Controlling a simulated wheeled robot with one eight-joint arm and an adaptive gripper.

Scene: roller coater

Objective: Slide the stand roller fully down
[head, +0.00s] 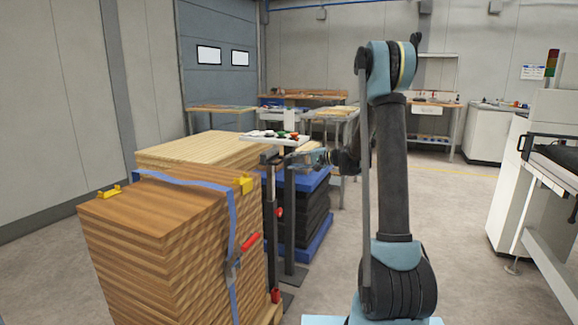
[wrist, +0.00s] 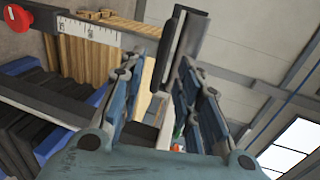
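The stand (head: 290,215) has dark upright posts with red knobs, and it stands between the wood stack and a blue-and-black stack. My gripper (head: 293,159) is beside the upper part of the stand, below a white tray. In the wrist view my gripper's fingers (wrist: 163,75) are spread with a gap between them. A dark and grey bar (wrist: 186,42) shows at the fingertips. I cannot tell whether it is the stand roller, or whether the fingers touch it. The roller is not clearly visible in the head view.
A strapped wood stack (head: 150,250) with a red-handled clamp stands close on the left. The white tray (head: 260,139) holds coloured parts above the gripper. A scale (wrist: 90,32) and red knob (wrist: 18,18) show in the wrist view. The floor on the right is clear up to a white machine (head: 510,190).

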